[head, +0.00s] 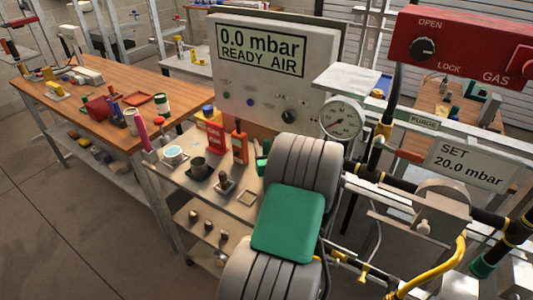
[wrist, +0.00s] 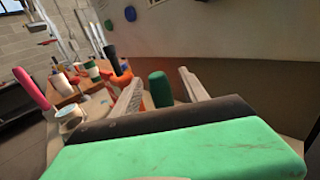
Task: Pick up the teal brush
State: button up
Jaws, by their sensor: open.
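A dark green-teal upright handle, which looks like the teal brush (wrist: 160,90), shows in the wrist view between the two pale fingers of my gripper (wrist: 161,76). The fingers are open on either side of it, and I cannot tell how far beyond the fingertips it stands. Its lower part is hidden by my gripper's body. In the head view a small green part of the brush (head: 262,157) shows at the left edge of my grey arm.
A black-handled orange tool (head: 239,142) stands just left of the brush. The large display panel (head: 270,80) rises behind. A gauge (head: 341,119) and pipes are at right.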

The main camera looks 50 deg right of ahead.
grip_shut()
dwell(0.6)
